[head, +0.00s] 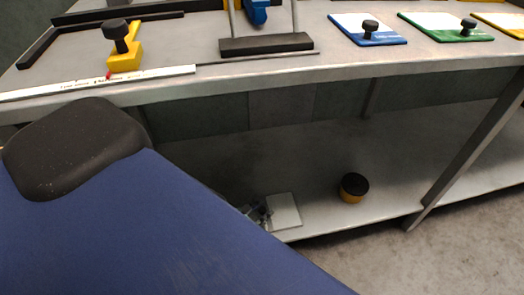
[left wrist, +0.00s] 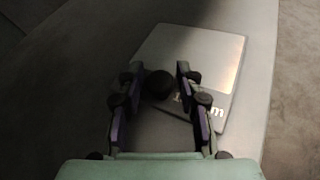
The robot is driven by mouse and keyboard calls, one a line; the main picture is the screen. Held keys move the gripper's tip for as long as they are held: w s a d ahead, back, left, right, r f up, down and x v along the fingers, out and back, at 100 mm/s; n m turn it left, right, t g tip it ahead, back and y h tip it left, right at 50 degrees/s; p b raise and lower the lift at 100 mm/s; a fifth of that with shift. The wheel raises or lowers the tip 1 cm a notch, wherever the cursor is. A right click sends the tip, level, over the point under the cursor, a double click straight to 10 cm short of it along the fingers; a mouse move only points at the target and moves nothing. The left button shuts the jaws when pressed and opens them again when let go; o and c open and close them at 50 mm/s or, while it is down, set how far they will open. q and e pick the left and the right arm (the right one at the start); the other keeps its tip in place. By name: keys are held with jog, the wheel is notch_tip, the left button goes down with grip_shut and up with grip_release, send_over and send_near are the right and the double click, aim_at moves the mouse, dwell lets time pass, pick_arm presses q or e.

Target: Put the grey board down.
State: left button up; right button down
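The grey board (head: 284,212) is on the lower shelf near its front edge in the head view, with its left part hidden. It fills the middle of the left wrist view (left wrist: 205,50), with part of a white marking at its lower right. Its round black knob (left wrist: 159,85) stands between the fingers of my left gripper (left wrist: 160,76), which lie close along both sides of it; the gripper looks shut on the knob. In the head view, the left gripper (head: 258,212) is small and partly hidden behind my blue arm. My right gripper is not in view.
A black and yellow round object (head: 353,187) stands on the lower shelf right of the board. The bench top (head: 330,62) above holds a blue-edged board (head: 350,36), a green-edged board (head: 430,33) and a yellow block (head: 126,59). The shelf between is clear.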

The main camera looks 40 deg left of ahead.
pick_arm(q)
jog(key=shift+o, duration=1)
jog(key=shift+r, duration=0.1)
jog(key=p+v, duration=0.5)
jog(key=v, duration=0.6)
jog(key=shift+s+r+p, duration=0.2)
jog(key=shift+s+p, duration=0.15)
jog(key=shift+s, duration=0.15)
jog(key=shift+a, duration=0.1)
